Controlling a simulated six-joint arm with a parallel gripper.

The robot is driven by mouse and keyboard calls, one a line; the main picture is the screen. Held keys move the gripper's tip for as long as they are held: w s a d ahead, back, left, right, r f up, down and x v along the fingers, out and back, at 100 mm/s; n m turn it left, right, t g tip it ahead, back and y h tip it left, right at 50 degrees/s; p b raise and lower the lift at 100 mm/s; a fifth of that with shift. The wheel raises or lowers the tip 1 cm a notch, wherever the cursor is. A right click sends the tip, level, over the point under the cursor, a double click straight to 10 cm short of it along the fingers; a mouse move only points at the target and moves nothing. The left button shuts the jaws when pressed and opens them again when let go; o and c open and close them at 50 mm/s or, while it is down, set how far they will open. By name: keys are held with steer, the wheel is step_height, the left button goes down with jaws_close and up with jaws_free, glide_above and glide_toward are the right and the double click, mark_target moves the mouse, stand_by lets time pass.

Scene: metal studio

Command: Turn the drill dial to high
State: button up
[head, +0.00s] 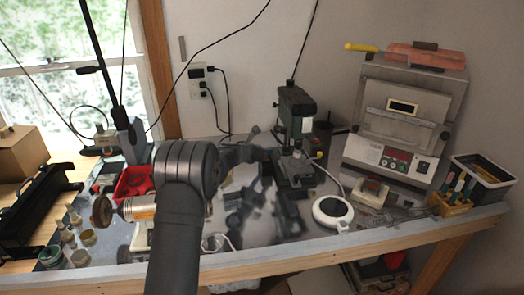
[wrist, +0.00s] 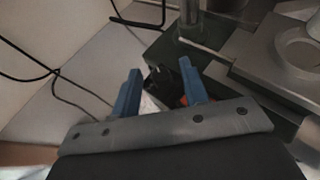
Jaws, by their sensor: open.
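The drill (head: 298,118) is a green and black bench drill press standing against the back wall in the head view. In the wrist view, part of its dark green body (wrist: 213,62) shows. A small black knob (wrist: 160,82), which looks like the dial, sits between the fingers of my gripper (wrist: 159,68). The two blue fingers are apart, one on each side of the knob. I cannot tell whether either finger touches it. The dial's marks and setting cannot be read. In the head view my arm hides much of the area left of the drill.
A white round device (head: 333,211) and a small furnace-like box (head: 404,125) with a red display stand right of the drill. A red bin (head: 134,182) and small jars lie at the left. Cables hang from the wall outlet (head: 197,82) behind the bench.

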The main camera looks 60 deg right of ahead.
jaws_close()
steer(key=shift+w+m+g, duration=0.1)
steer(key=shift+m+g, duration=0.2)
steer(key=shift+w+m+g, duration=0.1)
steer(key=shift+m+g, duration=0.5)
steer(key=shift+g, duration=0.1)
steer(key=shift+w+d+m+g+y, duration=0.1)
steer(key=shift+m+g+y, duration=0.15)
steer(key=shift+m+g, duration=0.75)
steer(key=shift+w+m+g+y, duration=0.1)
steer(key=shift+m+g+y, duration=0.15)
steer(key=shift+m+g, duration=0.7)
steer(key=shift+g, duration=0.25)
